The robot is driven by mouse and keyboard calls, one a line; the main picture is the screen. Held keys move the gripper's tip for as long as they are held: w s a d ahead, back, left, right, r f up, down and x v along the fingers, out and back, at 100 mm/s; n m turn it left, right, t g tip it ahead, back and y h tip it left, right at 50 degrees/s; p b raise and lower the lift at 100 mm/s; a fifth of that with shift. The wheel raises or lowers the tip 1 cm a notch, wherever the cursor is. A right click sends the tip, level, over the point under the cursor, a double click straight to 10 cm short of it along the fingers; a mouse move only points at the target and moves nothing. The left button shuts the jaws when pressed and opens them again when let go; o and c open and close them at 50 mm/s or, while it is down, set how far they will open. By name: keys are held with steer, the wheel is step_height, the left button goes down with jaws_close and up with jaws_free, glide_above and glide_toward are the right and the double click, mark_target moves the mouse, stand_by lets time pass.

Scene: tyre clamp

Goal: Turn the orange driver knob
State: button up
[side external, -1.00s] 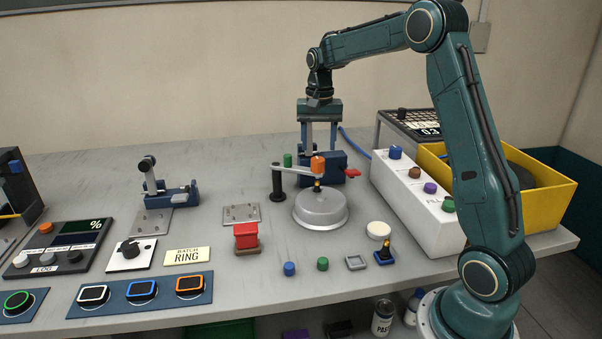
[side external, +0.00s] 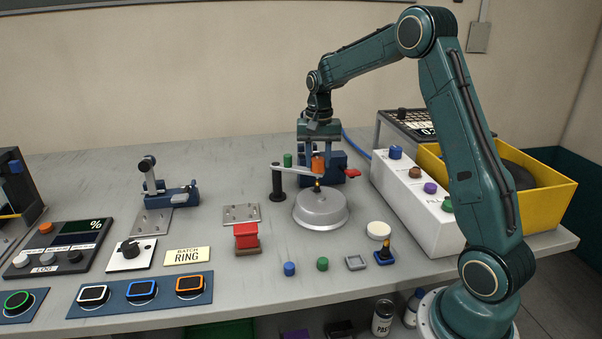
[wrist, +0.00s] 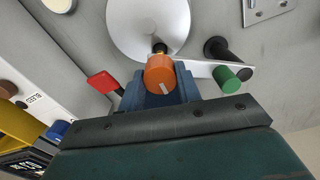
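The orange driver knob (side external: 318,163) sits at the end of a pale arm above the grey round dome (side external: 321,209). In the wrist view the orange knob (wrist: 160,75) shows a white mark on its face. My gripper (side external: 319,154) points straight down over the knob, its fingers on either side of it. In the wrist view my gripper (wrist: 160,88) has its two blue fingers apart with the knob between them. They look open; whether either finger touches the knob is hard to see.
A green knob (wrist: 227,78) and a black post (side external: 278,182) stand close to the orange knob. A red lever (wrist: 102,82) is on the other side. A white box (side external: 400,205) with coloured knobs and a yellow bin (side external: 548,208) stand at the right.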

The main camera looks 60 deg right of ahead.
steer(key=shift+c, duration=0.6)
steer(key=shift+m, duration=0.4)
steer(key=m, duration=0.8)
steer(key=shift+m, duration=0.4)
steer(key=m, duration=0.4)
steer(key=shift+m, duration=0.3)
steer(key=m, duration=0.4)
steer(key=shift+m, duration=0.4)
